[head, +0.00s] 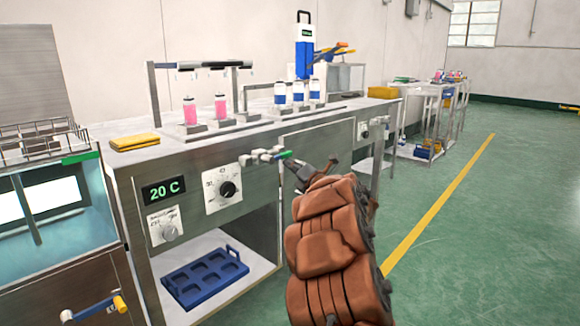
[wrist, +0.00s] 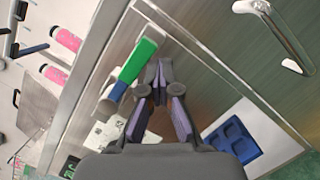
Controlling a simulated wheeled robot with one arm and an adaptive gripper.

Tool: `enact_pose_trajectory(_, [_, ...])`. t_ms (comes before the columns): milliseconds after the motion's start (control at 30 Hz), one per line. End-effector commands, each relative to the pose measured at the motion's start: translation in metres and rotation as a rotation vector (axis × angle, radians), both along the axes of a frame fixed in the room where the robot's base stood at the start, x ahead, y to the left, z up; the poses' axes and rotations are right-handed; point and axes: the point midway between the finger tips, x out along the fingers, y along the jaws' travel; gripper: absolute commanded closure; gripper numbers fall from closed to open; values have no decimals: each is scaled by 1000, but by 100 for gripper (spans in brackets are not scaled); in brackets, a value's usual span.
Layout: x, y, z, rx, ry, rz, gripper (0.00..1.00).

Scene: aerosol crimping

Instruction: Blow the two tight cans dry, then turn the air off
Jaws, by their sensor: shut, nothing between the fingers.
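Pink cans also show at the left of the wrist view (wrist: 67,39). A valve on the bench front has a green and blue handle (head: 284,155); in the wrist view its green part (wrist: 138,61) lies just left of my fingertips. My gripper (head: 303,177) is shut and empty, close beside this handle; I cannot tell whether they touch. My fingers also show in the wrist view (wrist: 160,72).
Several blue and white cans (head: 298,93) stand further right on the bench. A yellow cloth (head: 135,142) lies at its left. The front carries a 20 C display (head: 164,190) and a dial (head: 227,188). A blue tray (head: 205,277) sits below.

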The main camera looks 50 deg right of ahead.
Motion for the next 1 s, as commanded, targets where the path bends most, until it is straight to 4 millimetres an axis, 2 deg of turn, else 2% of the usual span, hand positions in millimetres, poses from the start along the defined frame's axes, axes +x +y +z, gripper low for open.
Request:
enact_pose_trajectory(367, [-1,-1,4,-3,-10,-4,100])
enact_pose_trajectory(467, [-1,-1,-1,-3,-9,-2,100])
enact_pose_trajectory(867, [5,6,-45,0,-1,10,100])
enact_pose_trajectory(1000, [-16,5,-43,2,2,6,100])
